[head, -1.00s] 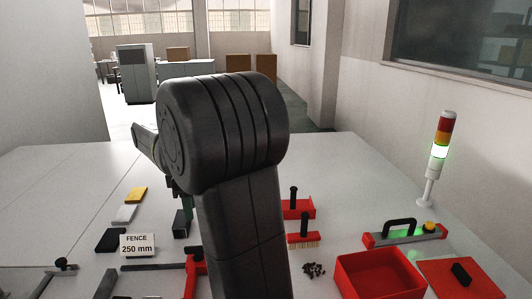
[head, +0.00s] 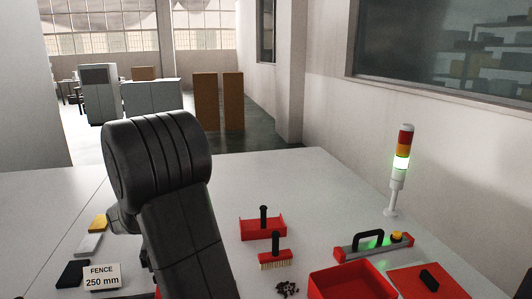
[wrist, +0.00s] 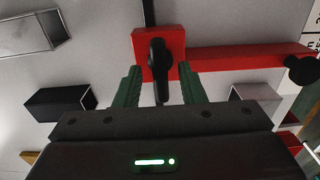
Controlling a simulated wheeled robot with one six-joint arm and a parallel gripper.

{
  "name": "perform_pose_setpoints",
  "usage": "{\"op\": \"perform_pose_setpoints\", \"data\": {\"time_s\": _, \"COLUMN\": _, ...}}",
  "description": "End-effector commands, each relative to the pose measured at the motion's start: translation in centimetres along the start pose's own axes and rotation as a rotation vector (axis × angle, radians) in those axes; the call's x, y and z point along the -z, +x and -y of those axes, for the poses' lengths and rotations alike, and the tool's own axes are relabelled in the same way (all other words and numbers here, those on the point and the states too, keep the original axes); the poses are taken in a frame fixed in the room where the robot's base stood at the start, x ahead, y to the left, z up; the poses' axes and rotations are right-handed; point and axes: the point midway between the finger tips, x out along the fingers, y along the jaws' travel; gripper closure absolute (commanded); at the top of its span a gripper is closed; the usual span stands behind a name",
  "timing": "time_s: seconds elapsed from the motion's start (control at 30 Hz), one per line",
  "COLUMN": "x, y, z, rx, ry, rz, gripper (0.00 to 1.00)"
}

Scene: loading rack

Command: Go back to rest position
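My gripper (wrist: 160,70) shows in the wrist view with its two green fingers apart. A black lever (wrist: 158,56) on a red block (wrist: 174,40) lies between the fingertips in the picture, with a gap on each side. A red bar (wrist: 245,57) runs right from the block. I cannot tell how far the fingers are from the lever. In the head view my own dark arm fills the left middle and hides the gripper and the bench behind it.
A sign reading FENCE 250 mm (head: 101,277) and small blocks stand at left. The far bench is clear.

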Motion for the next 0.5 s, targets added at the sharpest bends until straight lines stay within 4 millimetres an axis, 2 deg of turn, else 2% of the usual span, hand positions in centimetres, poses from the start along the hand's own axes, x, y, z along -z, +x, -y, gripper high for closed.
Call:
{"op": "perform_pose_setpoints", "data": {"time_s": 0.33, "x": 0.0, "y": -0.1, "z": 0.0, "rx": 0.000, "ry": 0.001, "rz": 0.000, "gripper": 0.64}}
{"op": "perform_pose_setpoints", "data": {"time_s": 0.5, "x": 0.1, "y": -1.5, "z": -0.1, "rx": -0.003, "ry": -0.015, "rz": -0.001, "gripper": 0.64}}
